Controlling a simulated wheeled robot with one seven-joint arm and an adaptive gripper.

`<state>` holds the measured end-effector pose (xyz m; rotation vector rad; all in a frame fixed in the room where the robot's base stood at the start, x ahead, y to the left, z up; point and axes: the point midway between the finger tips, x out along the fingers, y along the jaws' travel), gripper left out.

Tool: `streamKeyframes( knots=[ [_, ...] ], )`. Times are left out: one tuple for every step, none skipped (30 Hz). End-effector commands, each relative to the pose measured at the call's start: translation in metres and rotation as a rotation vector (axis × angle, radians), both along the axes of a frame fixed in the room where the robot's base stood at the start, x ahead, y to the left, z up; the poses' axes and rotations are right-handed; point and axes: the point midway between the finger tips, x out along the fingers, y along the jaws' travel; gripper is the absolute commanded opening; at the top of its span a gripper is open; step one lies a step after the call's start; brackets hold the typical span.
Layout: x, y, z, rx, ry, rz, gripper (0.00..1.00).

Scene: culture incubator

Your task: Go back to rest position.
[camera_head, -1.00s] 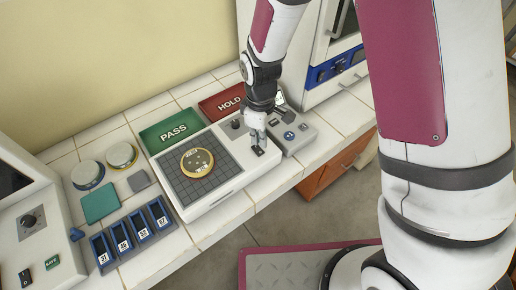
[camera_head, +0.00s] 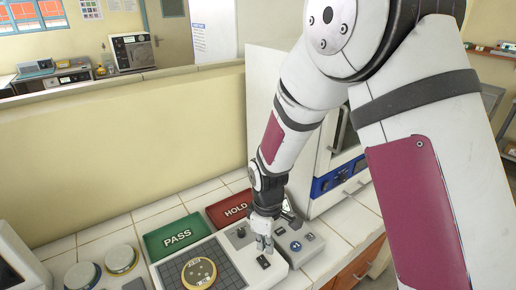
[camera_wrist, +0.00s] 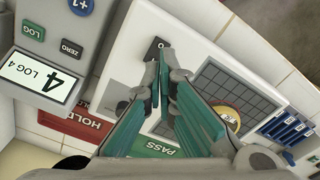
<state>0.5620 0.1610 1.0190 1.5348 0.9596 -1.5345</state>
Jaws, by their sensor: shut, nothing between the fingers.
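My gripper (camera_head: 264,246) is shut and empty, pointing down over the white device (camera_head: 282,277) on the tiled bench. In the wrist view its teal-padded fingers (camera_wrist: 164,62) come together over the device, near a small dark button (camera_wrist: 155,47). In the head view the fingertips are close to that button (camera_head: 264,262); I cannot tell whether they touch it. A round yellow-rimmed dish (camera_head: 199,273) lies on the device's dark grid, left of my gripper.
The green PASS pad (camera_head: 178,236) and red HOLD pad (camera_head: 229,208) lie behind the device. A grey counter unit (camera_wrist: 52,57) reads "4 LOG 4" beside my gripper. A white cabinet (camera_head: 262,110) stands behind my arm. Blue slots (camera_wrist: 287,130) show at the wrist view's right.

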Motion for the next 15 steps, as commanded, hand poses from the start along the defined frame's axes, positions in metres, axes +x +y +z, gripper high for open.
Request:
streamKeyframes(
  knots=[
    [0.001, -0.001, 0.003, 0.001, -0.003, -0.005, 0.0],
    [0.002, -0.002, 0.007, 0.003, -0.009, -0.015, 0.0],
    [0.003, -0.005, 0.016, 0.007, -0.018, -0.032, 0.0],
    [0.004, -0.008, 0.023, 0.009, -0.025, -0.049, 0.0],
    [0.004, -0.011, 0.032, 0.012, -0.034, -0.07, 0.0],
    [0.006, -0.017, 0.045, 0.019, -0.05, -0.101, 0.0],
    [0.006, -0.021, 0.056, 0.023, -0.061, -0.129, 0.0],
    [0.006, -0.026, 0.068, 0.028, -0.073, -0.156, 0.0],
    [0.005, -0.033, 0.083, 0.036, -0.091, -0.196, 0.0],
    [0.003, -0.038, 0.095, 0.04, -0.102, -0.226, 0.0],
    [0.002, -0.043, 0.105, 0.047, -0.114, -0.255, 0.0],
    [-0.001, -0.05, 0.119, 0.054, -0.13, -0.295, 0.0],
    [-0.004, -0.055, 0.129, 0.06, -0.14, -0.325, 0.0],
    [-0.006, -0.06, 0.139, 0.066, -0.153, -0.353, 0.0],
    [-0.011, -0.067, 0.152, 0.074, -0.168, -0.393, 0.0]
  ],
)
